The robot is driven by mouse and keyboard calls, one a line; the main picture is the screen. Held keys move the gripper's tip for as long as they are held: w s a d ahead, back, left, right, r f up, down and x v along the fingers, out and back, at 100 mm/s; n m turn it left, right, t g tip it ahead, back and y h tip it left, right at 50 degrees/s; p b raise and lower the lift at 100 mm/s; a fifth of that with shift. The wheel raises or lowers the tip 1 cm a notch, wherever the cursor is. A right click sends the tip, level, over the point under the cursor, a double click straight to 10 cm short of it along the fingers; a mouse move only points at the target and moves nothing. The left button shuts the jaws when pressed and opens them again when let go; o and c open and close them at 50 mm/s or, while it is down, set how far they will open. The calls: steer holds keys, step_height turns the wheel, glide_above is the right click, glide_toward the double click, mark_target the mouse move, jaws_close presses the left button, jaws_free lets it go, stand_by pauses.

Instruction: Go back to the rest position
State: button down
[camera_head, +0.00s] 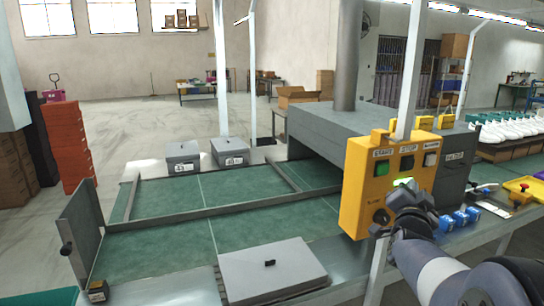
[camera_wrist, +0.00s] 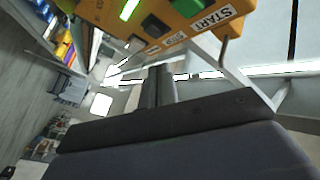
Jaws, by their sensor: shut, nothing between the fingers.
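My gripper (camera_head: 408,196) is in front of the yellow control box (camera_head: 357,196), at its lower right side. My arm reaches up to it from the bottom right. In the wrist view my gripper's dark fingers (camera_wrist: 158,86) are shut with nothing between them. The yellow box (camera_wrist: 185,18) shows above them in that view, with its START label and a lit green strip. In the head view a green light glows on the box just above my gripper. I cannot tell whether the fingers touch the box.
A green conveyor bed (camera_head: 250,232) with grey rails lies left of the box. A grey lidded box (camera_head: 270,268) sits at its front. A grey machine tunnel (camera_head: 330,128) stands behind. Blue items (camera_head: 460,217) and a yellow tray (camera_head: 524,188) lie to the right of my gripper.

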steer(key=w, duration=0.1)
steer(key=w+a, duration=0.1)
steer(key=w+b, duration=0.1)
steer(key=shift+w+a+f, duration=0.2)
steer(key=shift+w+f, duration=0.05)
steer(key=shift+w, duration=0.15)
steer(key=shift+b, duration=0.5)
